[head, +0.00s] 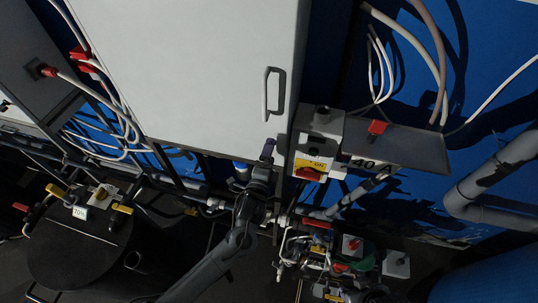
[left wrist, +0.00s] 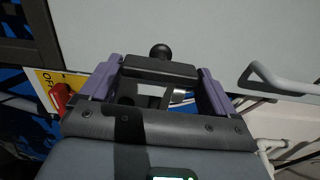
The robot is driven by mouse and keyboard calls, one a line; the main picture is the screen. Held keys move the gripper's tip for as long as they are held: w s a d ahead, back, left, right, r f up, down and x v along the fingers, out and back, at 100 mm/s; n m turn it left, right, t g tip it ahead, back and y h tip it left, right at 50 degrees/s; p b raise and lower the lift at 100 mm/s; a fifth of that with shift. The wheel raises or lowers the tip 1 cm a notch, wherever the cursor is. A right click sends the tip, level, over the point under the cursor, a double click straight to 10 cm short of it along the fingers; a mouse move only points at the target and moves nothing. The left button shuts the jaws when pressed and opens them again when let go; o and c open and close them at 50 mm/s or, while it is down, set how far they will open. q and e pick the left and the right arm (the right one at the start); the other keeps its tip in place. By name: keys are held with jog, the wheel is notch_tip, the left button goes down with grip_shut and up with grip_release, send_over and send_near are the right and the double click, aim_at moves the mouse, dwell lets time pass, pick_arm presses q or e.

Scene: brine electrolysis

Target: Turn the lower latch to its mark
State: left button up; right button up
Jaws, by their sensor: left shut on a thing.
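My left gripper (head: 267,150) reaches up from below to the lower edge of the large grey cabinet door (head: 205,75). In the left wrist view its two purple fingers (left wrist: 160,78) stand on either side of a dark crossbar, the lower latch (left wrist: 160,67), and are shut on it. A round black knob (left wrist: 161,51) shows just beyond the bar, against the door. In the head view the gripper hides the latch. I cannot make out the latch's mark or its exact angle. My right gripper is in neither view.
A grey door handle (head: 267,95) stands out above my left gripper. Close to the right is a switch box with a red knob on a yellow plate (head: 310,172). Pipes and valves (head: 320,255) crowd below. A black drum (head: 80,250) stands at lower left.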

pick_arm(q)
jog(key=o, duration=0.8)
jog(key=shift+b+v, duration=1.05)
jog(key=shift+v, duration=4.3)
jog(key=shift+s, duration=0.1)
